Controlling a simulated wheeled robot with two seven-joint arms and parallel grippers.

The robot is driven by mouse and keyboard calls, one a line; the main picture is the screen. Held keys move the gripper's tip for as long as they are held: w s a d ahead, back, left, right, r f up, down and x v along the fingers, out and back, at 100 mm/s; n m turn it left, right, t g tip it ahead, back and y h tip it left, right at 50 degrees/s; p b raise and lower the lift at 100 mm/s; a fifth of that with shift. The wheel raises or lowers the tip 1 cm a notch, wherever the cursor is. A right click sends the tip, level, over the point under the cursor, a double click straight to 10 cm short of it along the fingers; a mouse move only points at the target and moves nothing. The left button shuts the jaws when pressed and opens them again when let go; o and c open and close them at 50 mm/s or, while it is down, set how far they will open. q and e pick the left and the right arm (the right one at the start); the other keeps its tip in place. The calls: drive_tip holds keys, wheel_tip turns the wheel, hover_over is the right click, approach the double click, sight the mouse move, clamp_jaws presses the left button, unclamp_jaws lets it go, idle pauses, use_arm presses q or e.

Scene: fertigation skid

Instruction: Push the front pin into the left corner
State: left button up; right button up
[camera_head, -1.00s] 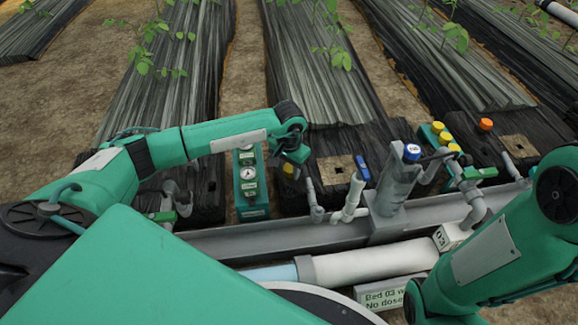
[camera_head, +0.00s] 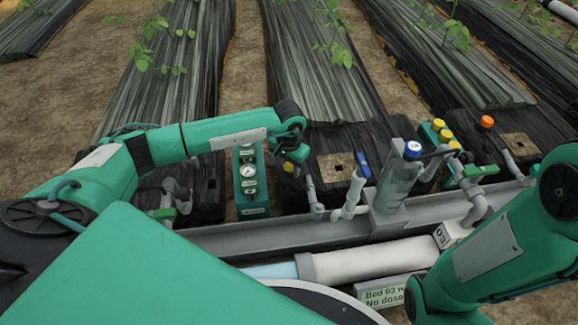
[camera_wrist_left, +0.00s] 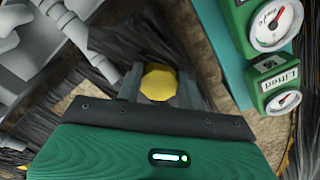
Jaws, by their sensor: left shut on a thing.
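My left gripper (camera_head: 289,168) is shut on a pin with a yellow head (camera_head: 287,167), low over the dark bed cover just right of the green gauge box. In the left wrist view the yellow head (camera_wrist_left: 159,82) sits between the two fingers of my left gripper (camera_wrist_left: 160,88). The pin's shaft and tip are hidden, so I cannot tell how deep it is. Other yellow-headed pins (camera_head: 445,136) stand in a green holder at the right. My right gripper is outside the view; only its arm shows.
The green gauge box (camera_head: 249,182) stands close left of my left gripper. A tan patch with a dark square hole (camera_head: 338,166), a blue handle (camera_head: 362,165) and grey pipework (camera_head: 352,196) lie to the right. A grey rail (camera_head: 260,237) runs in front.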

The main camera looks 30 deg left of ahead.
use_arm(q)
drive_tip(key=shift+f, duration=0.35)
drive_tip(key=shift+f, duration=0.1)
drive_tip(key=o, duration=1)
drive_tip(key=shift+r+p, duration=2.55)
drive_tip(key=shift+r, duration=1.45)
drive_tip(key=shift+f, duration=0.1)
